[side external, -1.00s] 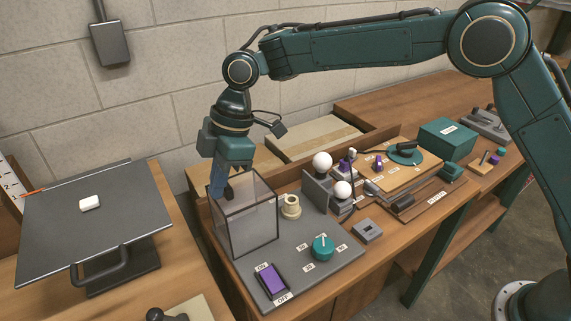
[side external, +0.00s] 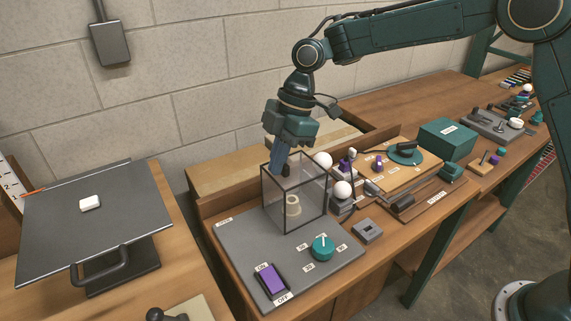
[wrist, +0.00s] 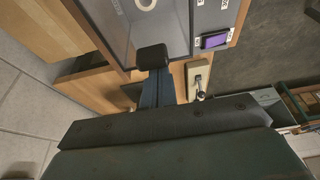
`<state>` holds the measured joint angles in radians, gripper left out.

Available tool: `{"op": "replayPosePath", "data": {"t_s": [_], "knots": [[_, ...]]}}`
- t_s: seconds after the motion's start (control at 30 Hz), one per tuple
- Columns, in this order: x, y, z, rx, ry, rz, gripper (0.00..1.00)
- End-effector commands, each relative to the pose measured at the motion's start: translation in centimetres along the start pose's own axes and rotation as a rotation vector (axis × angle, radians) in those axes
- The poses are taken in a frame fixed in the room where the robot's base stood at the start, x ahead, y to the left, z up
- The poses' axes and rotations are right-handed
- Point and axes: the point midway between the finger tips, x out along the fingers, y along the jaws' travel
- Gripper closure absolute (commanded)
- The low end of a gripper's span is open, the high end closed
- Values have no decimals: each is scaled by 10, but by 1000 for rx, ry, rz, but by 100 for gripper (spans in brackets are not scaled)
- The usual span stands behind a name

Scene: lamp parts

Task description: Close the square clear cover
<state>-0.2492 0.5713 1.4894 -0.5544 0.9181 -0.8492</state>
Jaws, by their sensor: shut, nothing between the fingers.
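The square clear cover (side external: 312,208), a box with dark edges, stands upright on the grey panel (side external: 225,246). The cream ring-shaped socket (side external: 293,206) shows through its clear wall, and the cover appears to stand around it. My gripper (side external: 284,169) points down at the cover's rear top edge, its blue fingers shut with nothing between them. I cannot tell whether the dark fingertips touch the cover wall. In the wrist view the fingertips (wrist: 152,57) overlap the edge of the cover, and the socket (wrist: 146,4) is at the top.
A purple ON/OFF switch (side external: 271,279) and a teal knob (side external: 323,247) sit on the panel's front. White bulbs (side external: 343,190) stand close right of the cover. A grey block (side external: 367,231) lies further right. A black tilted stand (side external: 90,215) is at left. The panel's left part is clear.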

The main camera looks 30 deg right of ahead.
Motion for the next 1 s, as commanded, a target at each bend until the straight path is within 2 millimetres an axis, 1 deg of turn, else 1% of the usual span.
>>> {"op": "replayPosePath", "data": {"t_s": [0.03,0.2,0.43,0.63,0.77,1.0], "knots": [[-2,0,6,2,0,-1,100],[-3,-1,12,3,-2,-2,100],[-4,0,14,9,-6,-3,100],[-2,0,10,8,-6,-3,100],[1,0,2,6,-5,-3,100],[11,-1,-30,-10,4,0,100]]}}
